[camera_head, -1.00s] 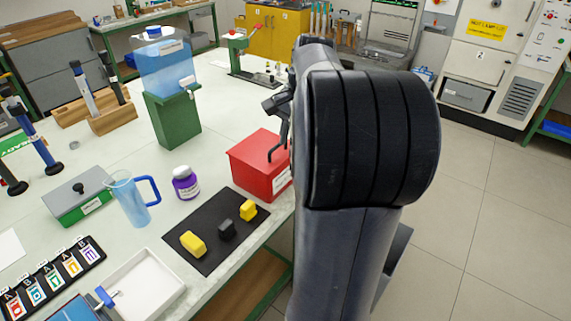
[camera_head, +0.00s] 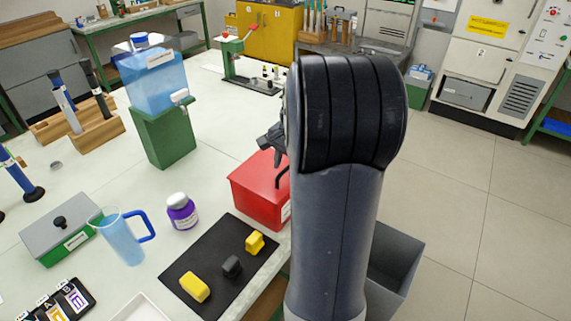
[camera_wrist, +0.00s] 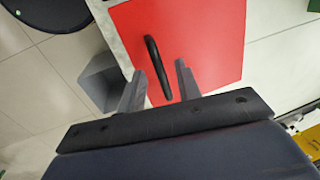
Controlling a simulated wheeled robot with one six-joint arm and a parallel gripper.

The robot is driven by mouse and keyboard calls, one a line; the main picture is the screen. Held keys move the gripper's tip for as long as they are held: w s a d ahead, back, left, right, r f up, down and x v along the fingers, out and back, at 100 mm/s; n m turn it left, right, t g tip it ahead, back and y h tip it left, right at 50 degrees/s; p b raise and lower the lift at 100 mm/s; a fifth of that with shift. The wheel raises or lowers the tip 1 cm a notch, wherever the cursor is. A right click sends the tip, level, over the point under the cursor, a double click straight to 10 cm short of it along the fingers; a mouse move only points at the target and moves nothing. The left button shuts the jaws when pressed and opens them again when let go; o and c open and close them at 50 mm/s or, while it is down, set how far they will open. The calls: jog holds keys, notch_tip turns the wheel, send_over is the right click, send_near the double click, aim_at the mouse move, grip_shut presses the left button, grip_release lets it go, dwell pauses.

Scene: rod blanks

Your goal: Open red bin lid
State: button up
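The red bin (camera_head: 255,197) stands at the table's right edge in the head view, its lid down. A dark bar handle (camera_head: 281,172) rises from the lid, partly hidden by my arm. My gripper (camera_head: 272,138) shows only in part there, above the bin. In the wrist view the red lid (camera_wrist: 215,40) fills the upper middle, and the black handle (camera_wrist: 157,62) lies between the two grey fingers of my gripper (camera_wrist: 160,70). The fingers are apart, with a gap on each side of the handle. I cannot tell how far down along the handle they reach.
A black mat (camera_head: 215,277) with yellow and dark blocks lies in front of the bin. A purple jar (camera_head: 181,213), blue pitcher (camera_head: 122,240) and green stand with water tank (camera_head: 165,138) are to the left. A grey open bin (camera_head: 395,262) stands on the floor at right.

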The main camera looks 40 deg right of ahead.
grip_shut()
jog(key=shift+r, duration=0.1)
dwell(0.5)
